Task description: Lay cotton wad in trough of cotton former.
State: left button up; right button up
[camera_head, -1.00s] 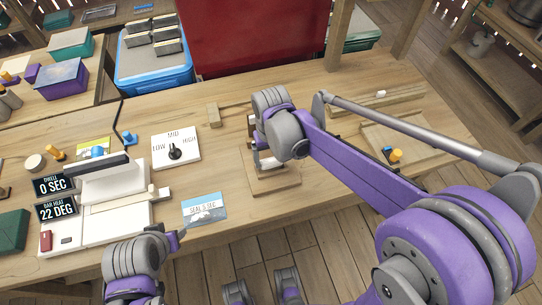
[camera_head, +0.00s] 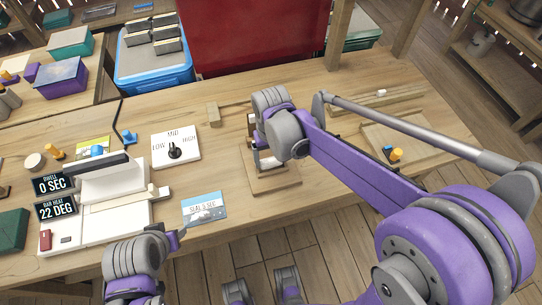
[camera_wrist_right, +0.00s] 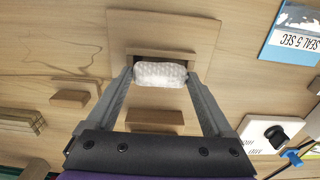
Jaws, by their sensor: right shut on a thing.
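The cotton wad is a white quilted roll (camera_wrist_right: 160,74) between the fingertips of my right gripper (camera_wrist_right: 161,76) in the wrist view. The fingers are shut on its two ends. The cotton former is a wooden board with raised blocks (camera_head: 275,184); it also shows in the wrist view (camera_wrist_right: 165,27). The wad is over the former, close beside a low wooden wall. I cannot tell whether it touches the trough floor. In the head view my right arm hides part of the former. My left gripper (camera_head: 178,238) is at the bottom left, its fingers unclear.
A blue SEAL 5 SEC card (camera_head: 204,208) lies left of the former. A wooden tray (camera_head: 400,143) is at the right. Bare tabletop lies around the former.

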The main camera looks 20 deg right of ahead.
jog(key=shift+f+b, duration=0.45)
jog(key=shift+f, duration=0.2)
dwell(0.9)
jog(key=o, duration=1.1)
notch_tip(320, 180, up, 11)
jog(key=shift+f+p, duration=0.1)
jog(key=shift+p, duration=0.55)
jog(key=shift+s, duration=0.1)
jog(key=s+d+t+p, duration=0.1)
jog(key=s+d, duration=0.1)
jog(key=s, duration=0.2)
jog(key=s+d+f+t+p, duration=0.1)
jog(key=s+d+t+p, duration=0.1)
jog(key=s, duration=0.3)
jog(key=s+d+f+t+p, duration=0.1)
jog(key=s+d+t, duration=0.1)
jog(key=s, duration=0.3)
jog(key=shift+d+f+p, duration=0.15)
jog(key=shift+d+p, duration=0.15)
